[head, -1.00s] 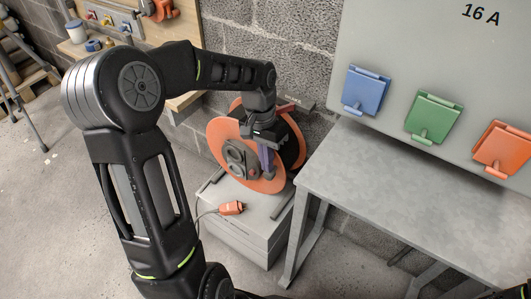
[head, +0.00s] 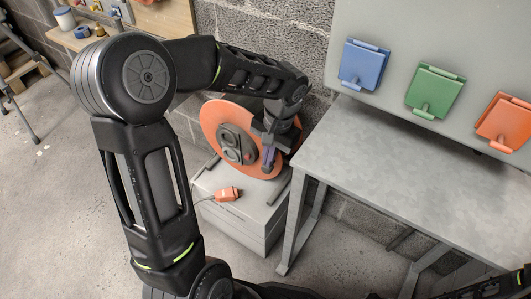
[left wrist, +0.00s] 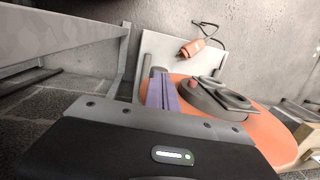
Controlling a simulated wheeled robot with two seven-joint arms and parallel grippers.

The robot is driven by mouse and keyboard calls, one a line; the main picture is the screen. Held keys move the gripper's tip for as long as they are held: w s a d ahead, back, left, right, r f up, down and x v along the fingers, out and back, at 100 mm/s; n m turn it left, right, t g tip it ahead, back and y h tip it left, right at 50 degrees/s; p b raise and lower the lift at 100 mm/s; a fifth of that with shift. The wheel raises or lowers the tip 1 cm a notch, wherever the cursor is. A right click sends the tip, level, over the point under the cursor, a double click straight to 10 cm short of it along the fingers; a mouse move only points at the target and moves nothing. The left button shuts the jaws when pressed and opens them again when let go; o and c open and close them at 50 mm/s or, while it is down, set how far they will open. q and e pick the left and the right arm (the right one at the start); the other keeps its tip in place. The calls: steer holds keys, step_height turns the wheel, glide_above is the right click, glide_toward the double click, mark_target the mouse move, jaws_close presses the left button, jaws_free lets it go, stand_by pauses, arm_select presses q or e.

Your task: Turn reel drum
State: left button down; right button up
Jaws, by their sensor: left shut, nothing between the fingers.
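The orange reel drum (head: 212,122) stands upright on a light grey box, with a dark grey hub (head: 236,146) on its face. My left gripper (head: 268,160) is shut and empty, with its purple fingers in front of the right part of the drum's face. In the left wrist view the purple fingers (left wrist: 162,92) lie together beside the drum's orange disc (left wrist: 258,128), near the dark hub (left wrist: 212,100). I cannot tell whether they touch the drum. My arm and gripper hide the drum's right side. My right gripper is not clearly in view; part of an arm shows at the lower right.
An orange plug (head: 228,194) on a cable lies on the grey box (head: 236,222). A grey metal table (head: 400,165) stands close on the right. Blue (head: 363,64), green (head: 435,92) and orange (head: 504,122) flap covers sit on the panel behind it.

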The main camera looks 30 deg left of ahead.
arm_select(q)
steer(key=shift+r, duration=0.1)
step_height(320, 180, up, 8)
steer(key=d+p, duration=0.1)
steer(key=p, duration=0.1)
steer(key=shift+w+p, duration=0.25)
steer(key=shift+p, duration=0.1)
steer(key=c, duration=2.1)
jaws_free()
